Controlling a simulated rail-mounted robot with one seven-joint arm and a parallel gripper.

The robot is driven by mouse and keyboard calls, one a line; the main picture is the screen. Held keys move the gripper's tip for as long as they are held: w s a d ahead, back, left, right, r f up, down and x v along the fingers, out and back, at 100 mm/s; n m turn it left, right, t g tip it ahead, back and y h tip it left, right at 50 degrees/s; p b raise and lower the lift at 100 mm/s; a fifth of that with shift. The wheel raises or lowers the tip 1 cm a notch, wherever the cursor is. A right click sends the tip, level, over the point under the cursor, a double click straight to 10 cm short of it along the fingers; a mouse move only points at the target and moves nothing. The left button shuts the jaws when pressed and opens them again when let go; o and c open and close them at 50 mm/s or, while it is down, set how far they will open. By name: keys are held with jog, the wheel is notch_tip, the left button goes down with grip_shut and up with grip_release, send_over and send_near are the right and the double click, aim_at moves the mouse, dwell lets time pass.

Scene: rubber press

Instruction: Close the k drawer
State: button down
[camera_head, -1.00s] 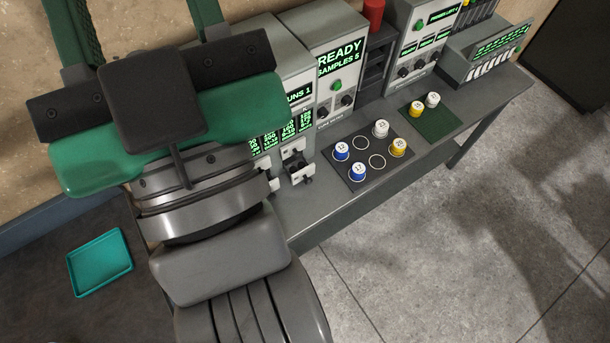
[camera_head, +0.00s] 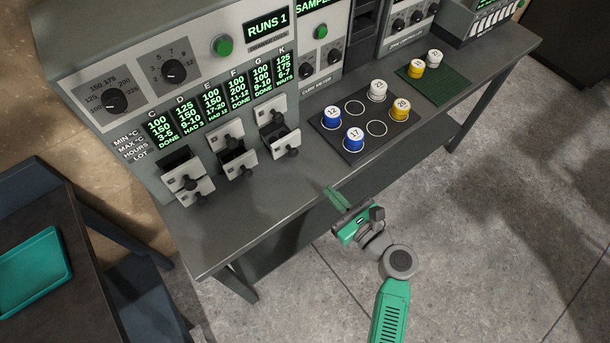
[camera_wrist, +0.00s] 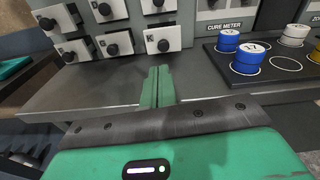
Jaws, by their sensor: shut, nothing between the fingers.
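The grey oven (camera_head: 135,95) has two rows of small drawers with pale fronts and dark knobs. A K heads the rightmost column of its display, above the right-hand drawer pair (camera_head: 279,125).
A dark mat (camera_head: 345,152) with blue, white and yellow-capped cups lies to the right on the bench (camera_head: 225,240). A green mat (camera_head: 450,90) with two cups lies beyond it. A teal tray (camera_head: 30,275) is at left. The bench before the drawers is clear.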

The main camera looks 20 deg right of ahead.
aim_at(294, 153)
jog(key=shift+m, duration=0.7)
jog(key=b+x, duration=0.1)
jog(key=x, duration=0.3)
jog(key=f+b+x, duration=0.1)
jog(key=x, duration=0.4)
jog(key=b+x, duration=0.1)
jog(key=x, duration=0.3)
jog(key=shift+w+d+f, duration=0.2)
jog(key=shift+f, duration=0.05)
jog(key=b+x, duration=0.3)
jog(key=x, duration=0.3)
jog(key=shift+w+r, duration=0.1)
jog(key=shift+w, duration=0.1)
jog(key=shift+s+a, duration=0.1)
jog(key=shift+s+r+p, duration=0.2)
jog(key=shift+p, duration=0.25)
jog(key=p+v, duration=0.5)
jog(key=v, duration=0.8)
jog(key=shift+s+f, duration=0.15)
jog(key=shift+s, duration=0.2)
